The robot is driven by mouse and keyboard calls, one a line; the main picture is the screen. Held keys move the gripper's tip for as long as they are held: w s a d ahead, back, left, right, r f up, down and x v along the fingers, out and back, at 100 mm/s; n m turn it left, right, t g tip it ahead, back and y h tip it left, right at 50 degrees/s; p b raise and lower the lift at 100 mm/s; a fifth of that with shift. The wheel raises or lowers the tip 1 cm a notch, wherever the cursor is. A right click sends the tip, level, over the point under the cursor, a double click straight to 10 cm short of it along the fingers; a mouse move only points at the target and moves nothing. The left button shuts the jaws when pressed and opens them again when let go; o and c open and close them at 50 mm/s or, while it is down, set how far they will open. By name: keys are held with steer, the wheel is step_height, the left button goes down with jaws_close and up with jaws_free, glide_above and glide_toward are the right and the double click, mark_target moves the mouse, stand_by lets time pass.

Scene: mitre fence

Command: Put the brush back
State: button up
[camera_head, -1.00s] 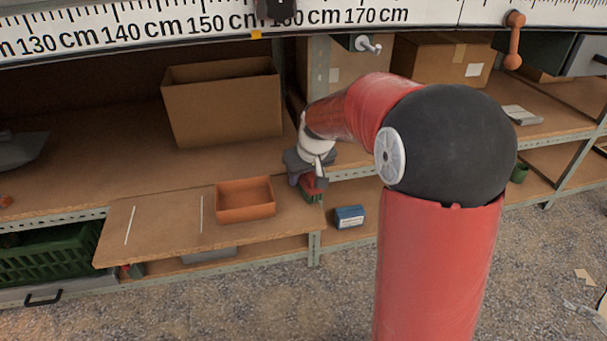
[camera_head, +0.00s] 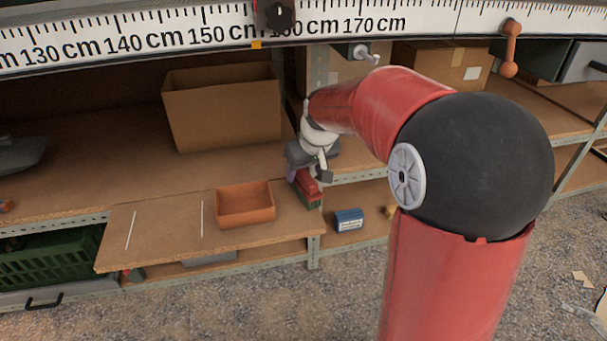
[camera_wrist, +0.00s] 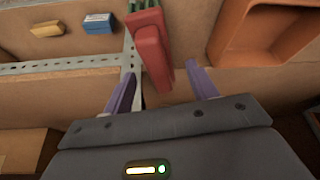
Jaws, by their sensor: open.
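The brush, as I take it, is a red-handled piece (camera_head: 306,183) with a green part under it, at the right end of the lower front board (camera_head: 160,230). In the wrist view the red brush handle (camera_wrist: 151,45) points at my gripper (camera_wrist: 160,70), with green at its far end. My gripper's two purple fingers are spread apart, one on each side of the handle's near end. I see no finger touching it. In the head view my gripper (camera_head: 308,173) is just behind and above the brush and hides part of it.
An orange tray (camera_head: 245,219) sits left of the brush, near two white lines on the board. A blue box (camera_head: 349,220) and a yellow block (camera_wrist: 47,29) lie on the lower shelf to the right. A grey shelf post (camera_head: 314,250) stands close by. A large cardboard box (camera_head: 225,110) is behind.

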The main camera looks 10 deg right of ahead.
steer(key=shift+v, duration=1.15)
steer(key=s+r+m+t+h, duration=0.1)
steer(key=s+r+m, duration=0.1)
steer(key=s, duration=2.4)
step_height(320, 180, up, 9)
steer(key=p, duration=0.8)
steer(key=shift+s+f+p, duration=0.15)
steer(key=shift+p, duration=0.25)
steer(key=shift+a, duration=0.15)
